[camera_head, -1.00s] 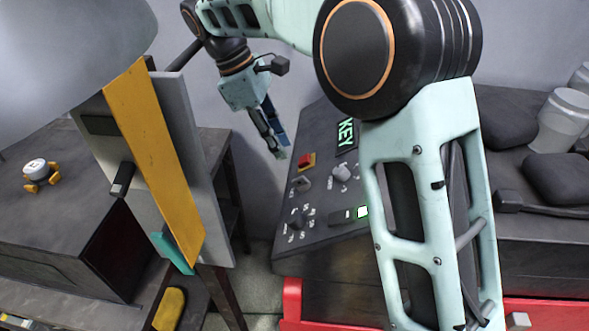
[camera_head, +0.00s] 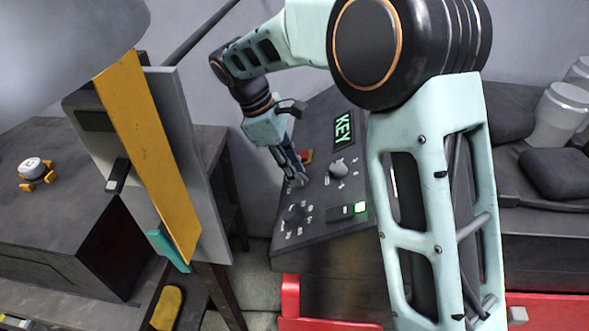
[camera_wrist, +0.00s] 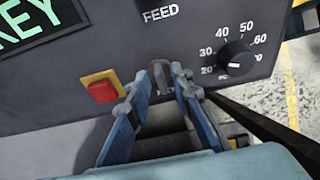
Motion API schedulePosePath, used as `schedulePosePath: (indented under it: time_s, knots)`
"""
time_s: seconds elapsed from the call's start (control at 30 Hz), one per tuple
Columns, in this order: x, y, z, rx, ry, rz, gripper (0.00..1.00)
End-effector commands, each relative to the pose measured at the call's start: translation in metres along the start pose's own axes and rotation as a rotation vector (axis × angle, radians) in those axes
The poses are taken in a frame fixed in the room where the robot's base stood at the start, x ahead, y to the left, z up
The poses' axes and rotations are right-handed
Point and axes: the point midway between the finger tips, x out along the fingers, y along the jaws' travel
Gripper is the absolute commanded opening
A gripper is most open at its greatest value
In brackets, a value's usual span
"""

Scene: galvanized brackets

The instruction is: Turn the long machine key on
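The grey machine key (camera_wrist: 160,76) stands up from the dark control panel. In the wrist view it lies between my two fingertips, below the FEED label. My gripper (camera_wrist: 161,80) is open, with one blue finger on each side of the key; gaps seem to remain, and I cannot tell whether either finger touches it. In the head view my gripper (camera_head: 297,181) points down at the panel's left part, and its fingers hide most of the key. The panel (camera_head: 322,228) carries a green KEY sign (camera_head: 343,128).
A red button (camera_wrist: 103,91) on a yellow plate sits left of my fingers. A black numbered dial (camera_wrist: 237,57) stands close on the right. A yellow-striped grey panel (camera_head: 187,150) stands left.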

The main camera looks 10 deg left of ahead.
Motion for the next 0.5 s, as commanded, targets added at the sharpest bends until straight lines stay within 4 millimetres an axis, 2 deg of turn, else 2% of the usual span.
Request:
schedulePosePath:
  time_s: [0.03,0.17,0.5]
  knots:
    - [-0.0001,0.0000,0.0000,0.000,0.000,0.000,0.12]
    - [-0.0002,0.0000,-0.0001,0.000,0.000,0.000,0.00]
    - [-0.0002,-0.0001,-0.0003,0.013,0.001,0.004,0.00]
